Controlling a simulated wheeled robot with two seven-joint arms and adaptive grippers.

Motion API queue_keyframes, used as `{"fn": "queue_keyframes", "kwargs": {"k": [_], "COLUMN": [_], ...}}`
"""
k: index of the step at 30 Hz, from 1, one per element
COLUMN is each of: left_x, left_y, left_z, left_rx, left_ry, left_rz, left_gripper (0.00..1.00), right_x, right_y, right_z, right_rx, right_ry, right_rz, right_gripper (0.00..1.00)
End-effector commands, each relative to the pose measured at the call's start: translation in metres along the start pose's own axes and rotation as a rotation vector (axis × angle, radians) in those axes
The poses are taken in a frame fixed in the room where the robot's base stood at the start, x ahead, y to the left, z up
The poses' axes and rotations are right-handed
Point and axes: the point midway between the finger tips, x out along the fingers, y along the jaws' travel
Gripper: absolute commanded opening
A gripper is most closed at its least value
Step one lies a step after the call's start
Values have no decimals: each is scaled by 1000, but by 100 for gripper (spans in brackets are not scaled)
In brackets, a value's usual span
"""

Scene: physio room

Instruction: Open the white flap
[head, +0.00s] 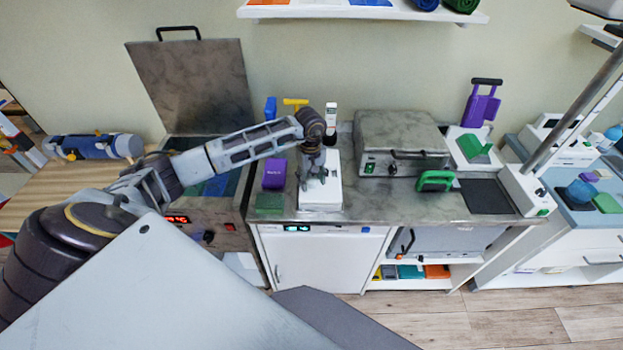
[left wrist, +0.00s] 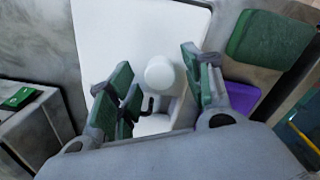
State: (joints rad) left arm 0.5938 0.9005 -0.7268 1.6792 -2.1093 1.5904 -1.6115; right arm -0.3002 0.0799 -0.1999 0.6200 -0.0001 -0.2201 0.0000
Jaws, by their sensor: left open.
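A white box-like unit (head: 322,204) stands on the counter near the middle of the head view. In the left wrist view its white panel (left wrist: 105,35) carries a round white knob (left wrist: 160,73); I take this panel as the white flap, but its hinge edge cannot be made out. My left gripper (head: 313,180) points down over the unit. In the left wrist view my left gripper (left wrist: 155,82) is open, with green-padded fingers on either side of the knob. Whether they touch it I cannot tell. My right gripper is not in view.
A raised grey lid (head: 197,88) stands behind my left arm. A grey press-like appliance (head: 400,140) and a green-handled item (head: 435,181) are to the right.

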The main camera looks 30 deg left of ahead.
Motion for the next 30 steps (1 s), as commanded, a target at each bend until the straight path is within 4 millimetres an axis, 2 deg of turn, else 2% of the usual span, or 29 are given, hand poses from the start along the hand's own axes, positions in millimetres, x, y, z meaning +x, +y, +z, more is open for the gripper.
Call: {"fn": "queue_keyframes", "kwargs": {"k": [13,24,30], "left_x": [6,6,6], "left_y": [0,0,0], "left_z": [0,0,0], "left_rx": [0,0,0], "left_ry": [0,0,1], "left_rz": [0,0,0], "left_gripper": [49,2,0], "right_x": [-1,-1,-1], "right_y": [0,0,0], "right_z": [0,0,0], "right_rx": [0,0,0], "right_ry": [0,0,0], "right_rz": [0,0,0], "right_gripper": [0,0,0]}}
